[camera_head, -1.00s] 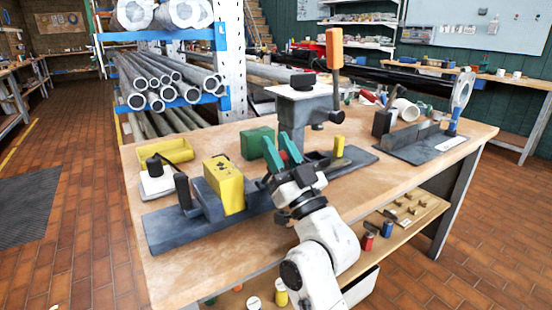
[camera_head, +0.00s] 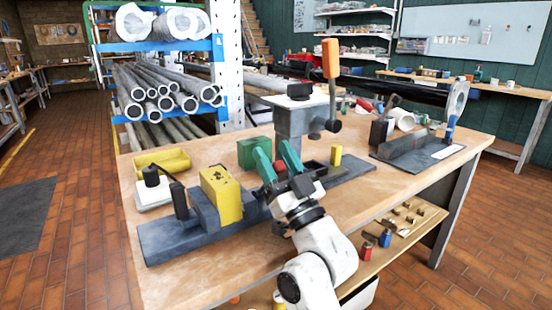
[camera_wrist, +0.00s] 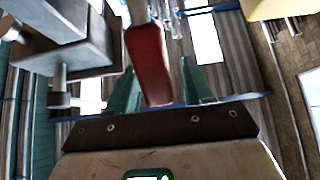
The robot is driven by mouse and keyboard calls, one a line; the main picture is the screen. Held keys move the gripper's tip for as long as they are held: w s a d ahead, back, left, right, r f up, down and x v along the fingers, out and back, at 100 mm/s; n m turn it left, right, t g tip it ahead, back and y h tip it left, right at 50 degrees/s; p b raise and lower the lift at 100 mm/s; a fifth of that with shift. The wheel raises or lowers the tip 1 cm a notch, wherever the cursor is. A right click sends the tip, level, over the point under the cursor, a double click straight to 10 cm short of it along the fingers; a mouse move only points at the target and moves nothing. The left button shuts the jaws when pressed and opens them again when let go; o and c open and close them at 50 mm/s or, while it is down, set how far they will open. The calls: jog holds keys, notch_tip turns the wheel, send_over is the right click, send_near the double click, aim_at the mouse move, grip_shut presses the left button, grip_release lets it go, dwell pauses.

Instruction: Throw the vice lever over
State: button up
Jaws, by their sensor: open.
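The vice (camera_head: 300,118) is a grey block on a post on the bench. Its lever (camera_head: 331,58) stands upright at the right side, with an orange handle at the top. My gripper (camera_head: 274,149) has two green fingers, open and empty, lower than the handle and to its left in the head view. In the wrist view the lever's handle (camera_wrist: 147,62) looks dark red and shows between the directions of the two fingers (camera_wrist: 160,80). The handle is not gripped; its distance from the fingers is hard to tell. The grey vice body (camera_wrist: 75,35) is at the upper left there.
A yellow block (camera_head: 221,194) on a dark base (camera_head: 160,240) stands left of my gripper, with a green box (camera_head: 254,152) behind. A yellow peg (camera_head: 336,155) stands to the right. The wooden bench top (camera_head: 385,190) has clear room at front right. Pipe racks stand behind.

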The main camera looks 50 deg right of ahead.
jog(key=shift+f, duration=0.1)
jog(key=shift+s+f, duration=0.2)
jog(key=shift+s, duration=0.05)
jog(key=s+a+p, duration=0.1)
jog(key=s+a, duration=0.2)
jog(key=s, duration=0.9)
jog(key=shift+a+p, duration=0.3)
jog(key=shift+f, duration=0.1)
jog(key=shift+c, duration=0.3)
